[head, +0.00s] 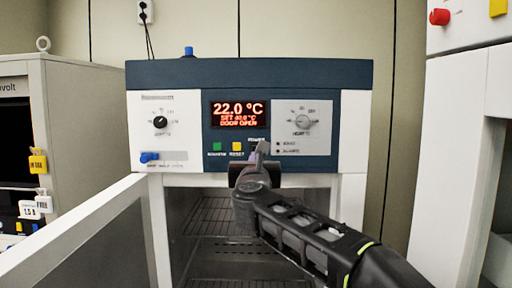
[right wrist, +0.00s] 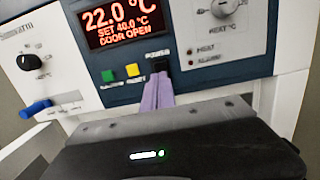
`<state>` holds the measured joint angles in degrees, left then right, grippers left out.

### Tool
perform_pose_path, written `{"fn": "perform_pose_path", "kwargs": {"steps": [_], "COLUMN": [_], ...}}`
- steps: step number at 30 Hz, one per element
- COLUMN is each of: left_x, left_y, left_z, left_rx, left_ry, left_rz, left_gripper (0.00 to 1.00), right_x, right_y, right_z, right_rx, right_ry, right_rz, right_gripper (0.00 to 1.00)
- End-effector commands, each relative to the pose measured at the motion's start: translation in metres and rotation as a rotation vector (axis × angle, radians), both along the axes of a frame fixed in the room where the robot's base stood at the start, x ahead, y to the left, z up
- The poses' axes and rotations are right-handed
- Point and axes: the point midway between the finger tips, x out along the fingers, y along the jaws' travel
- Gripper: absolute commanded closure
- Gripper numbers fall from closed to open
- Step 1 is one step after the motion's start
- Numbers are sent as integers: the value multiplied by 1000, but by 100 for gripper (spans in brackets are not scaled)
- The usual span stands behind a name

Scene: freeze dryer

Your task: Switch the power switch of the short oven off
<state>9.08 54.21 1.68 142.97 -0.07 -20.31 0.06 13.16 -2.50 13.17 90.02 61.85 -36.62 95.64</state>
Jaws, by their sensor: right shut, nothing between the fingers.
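The short oven (head: 350,78) stands ahead with its door (head: 95,225) swung open to the left. Its display (head: 237,114) reads 22.0 °C, SET 40.0 °C and DOOR OPEN. The black power switch (right wrist: 160,61) sits right of the yellow button, under a POWER label. My right gripper (head: 262,150) is shut and empty, with its fingertips at the switch. In the right wrist view its purple-grey fingers (right wrist: 157,82) reach up to the switch's lower edge and partly cover it; I cannot tell whether they touch. The left gripper is not in view.
A green button (head: 217,147) and a yellow button (head: 237,147) sit left of the switch. Knobs (head: 160,122) and (head: 303,121) flank the display. A blue lever (head: 149,157) is at lower left. Other machines stand on both sides.

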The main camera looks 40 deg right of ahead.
Motion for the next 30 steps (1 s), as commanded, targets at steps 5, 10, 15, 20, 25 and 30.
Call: {"fn": "perform_pose_path", "kwargs": {"steps": [5,10,15,20,25,30], "left_x": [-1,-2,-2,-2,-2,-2], "left_y": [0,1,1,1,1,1], "left_z": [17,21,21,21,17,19], "left_rx": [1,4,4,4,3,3], "left_ry": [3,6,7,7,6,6], "left_rz": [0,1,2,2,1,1], "left_gripper": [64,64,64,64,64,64], "right_x": [24,35,37,36,42,41], "right_y": [-18,-26,-28,-28,-30,-31], "right_z": [6,6,6,6,6,8], "right_rx": [0,-1,-1,-1,1,0], "right_ry": [3,1,0,0,-1,0], "right_rz": [-1,0,0,0,1,1], "right_gripper": [100,100,100,100,100,100]}}
